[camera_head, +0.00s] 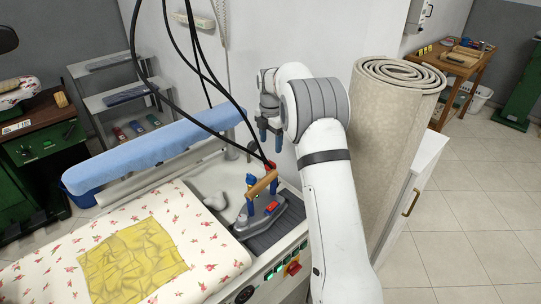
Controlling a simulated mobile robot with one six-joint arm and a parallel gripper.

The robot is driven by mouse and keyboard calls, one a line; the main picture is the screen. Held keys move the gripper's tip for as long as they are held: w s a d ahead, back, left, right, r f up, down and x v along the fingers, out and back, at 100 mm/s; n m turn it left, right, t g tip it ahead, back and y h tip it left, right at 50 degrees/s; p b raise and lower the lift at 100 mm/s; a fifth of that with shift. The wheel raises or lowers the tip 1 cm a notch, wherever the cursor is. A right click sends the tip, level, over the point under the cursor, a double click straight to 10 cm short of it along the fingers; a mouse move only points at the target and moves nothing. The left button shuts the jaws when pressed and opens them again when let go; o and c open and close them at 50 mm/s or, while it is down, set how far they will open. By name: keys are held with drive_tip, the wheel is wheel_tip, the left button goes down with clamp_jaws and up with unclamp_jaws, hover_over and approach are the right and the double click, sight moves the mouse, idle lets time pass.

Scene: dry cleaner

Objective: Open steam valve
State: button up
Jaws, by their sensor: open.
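No part is clearly marked as the steam valve, and I cannot tell which one it is. A red knob (292,268) sits on the front control panel (268,281) of the ironing table, next to small green buttons. A steam iron (262,216) with a wooden handle and a red part on top rests on a dark ribbed pad at the table's right end. My gripper (270,138) is open and empty, pointing down above and behind the iron, apart from it. My white arm rises right of the panel.
A floral ironing board (215,262) carries a yellow cloth (130,262). A blue padded sleeve board (150,157) lies behind it. Black hoses (190,62) hang down to the iron. A rolled beige carpet (385,150) stands close right of my arm. Open tiled floor (470,220) lies farther right.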

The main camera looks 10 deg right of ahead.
sight(271, 162)
drive_tip(key=shift+w+f+n, duration=0.25)
drive_tip(key=shift+f+n, duration=0.05)
drive_tip(key=shift+f, duration=0.3)
wheel_tip(271, 162, down, 7)
drive_tip(key=shift+f+p, duration=0.1)
drive_tip(key=shift+p, duration=0.5)
drive_tip(key=c, duration=1)
